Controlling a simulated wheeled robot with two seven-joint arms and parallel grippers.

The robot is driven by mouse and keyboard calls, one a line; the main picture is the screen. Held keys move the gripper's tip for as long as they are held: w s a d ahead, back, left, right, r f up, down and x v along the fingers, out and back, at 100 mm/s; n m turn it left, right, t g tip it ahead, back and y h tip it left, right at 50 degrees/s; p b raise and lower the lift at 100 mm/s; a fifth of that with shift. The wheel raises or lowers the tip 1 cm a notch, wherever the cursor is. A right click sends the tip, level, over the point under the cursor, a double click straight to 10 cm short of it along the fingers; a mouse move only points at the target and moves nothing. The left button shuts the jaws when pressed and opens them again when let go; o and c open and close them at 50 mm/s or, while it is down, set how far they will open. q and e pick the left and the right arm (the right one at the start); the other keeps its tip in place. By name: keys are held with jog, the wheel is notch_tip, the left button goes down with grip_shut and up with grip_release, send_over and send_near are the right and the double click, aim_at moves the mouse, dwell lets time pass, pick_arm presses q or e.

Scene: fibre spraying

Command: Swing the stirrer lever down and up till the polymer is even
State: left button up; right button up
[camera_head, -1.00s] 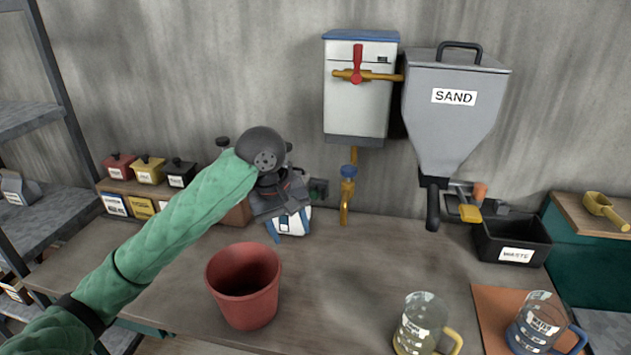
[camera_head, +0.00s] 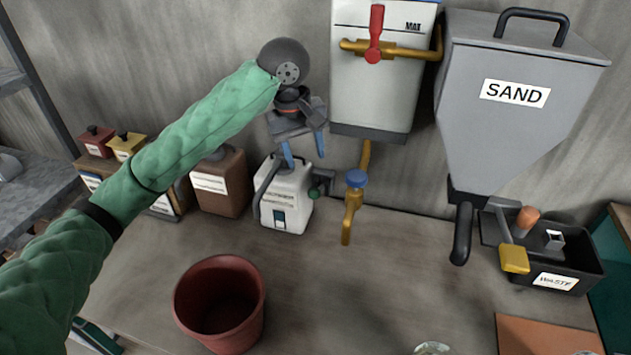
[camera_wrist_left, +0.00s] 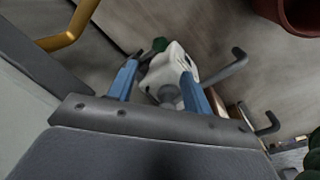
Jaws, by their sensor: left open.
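A white polymer tank (camera_head: 287,200) with a label and a blue-and-white switch stands on the bench against the wall. A dark bent lever (camera_head: 264,182) runs down its left side; the tank also shows in the left wrist view (camera_wrist_left: 172,62), beside a dark bent rod (camera_wrist_left: 228,67). My left gripper (camera_head: 303,149) is open and empty, its blue fingers pointing down just above the tank's top. In the left wrist view my fingers (camera_wrist_left: 159,70) frame the tank, with a round grey knob between them. The polymer inside is hidden. My right gripper is out of view.
A red bucket (camera_head: 222,300) stands at the front. A brown labelled box (camera_head: 220,182) is left of the tank; a brass tap (camera_head: 352,205) hangs to its right. The SAND hopper (camera_head: 512,105) and black waste bin (camera_head: 560,262) are further right. The middle of the bench is clear.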

aim_at(313, 189)
pick_arm(q)
jog(key=f, duration=0.2)
jog(key=f+p, duration=0.1)
jog(key=f, duration=0.1)
jog(key=shift+w+d, duration=0.1)
jog(key=shift+d, duration=0.2)
jog(key=f, duration=0.2)
jog(key=f+p, duration=0.1)
jog(key=f, duration=0.1)
jog(key=d+f, duration=0.1)
jog(key=f, duration=0.2)
jog(key=shift+w, duration=0.25)
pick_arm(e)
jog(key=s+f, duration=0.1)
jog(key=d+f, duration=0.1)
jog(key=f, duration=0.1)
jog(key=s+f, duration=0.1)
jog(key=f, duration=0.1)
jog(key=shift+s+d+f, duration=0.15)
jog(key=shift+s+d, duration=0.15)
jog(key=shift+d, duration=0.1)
pick_arm(q)
grip_shut()
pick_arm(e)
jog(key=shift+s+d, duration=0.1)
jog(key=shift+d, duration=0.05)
